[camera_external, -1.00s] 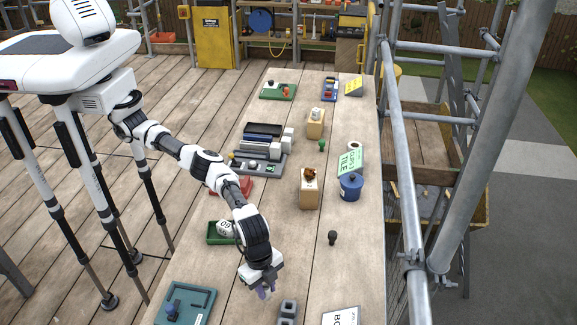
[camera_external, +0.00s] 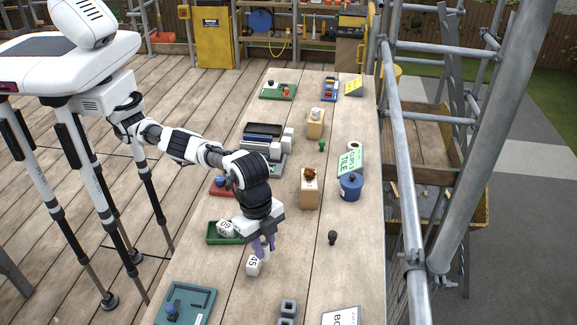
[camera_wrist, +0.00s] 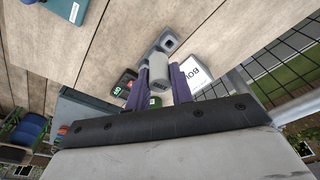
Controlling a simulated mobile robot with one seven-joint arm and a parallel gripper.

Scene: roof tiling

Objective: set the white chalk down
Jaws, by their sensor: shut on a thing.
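My gripper (camera_external: 264,250) is over the near part of the long wooden table. Its purple fingers are shut on a pale, whitish piece, the white chalk (camera_wrist: 158,68), which shows between them in the wrist view. In the external view a white block marked 45 (camera_external: 254,265) shows right at the lower left of the fingertips. I cannot tell whether it is the held piece's lower end or a separate block, nor whether the chalk touches the table.
A green tray (camera_external: 212,240) with a white numbered block is left of my gripper. A teal tray (camera_external: 200,308), a grey two-hole block (camera_external: 288,308) and a lettered sign (camera_external: 341,317) lie nearer. A dark knob (camera_external: 332,237) stands to the right. Bare table (camera_external: 300,265) lies between.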

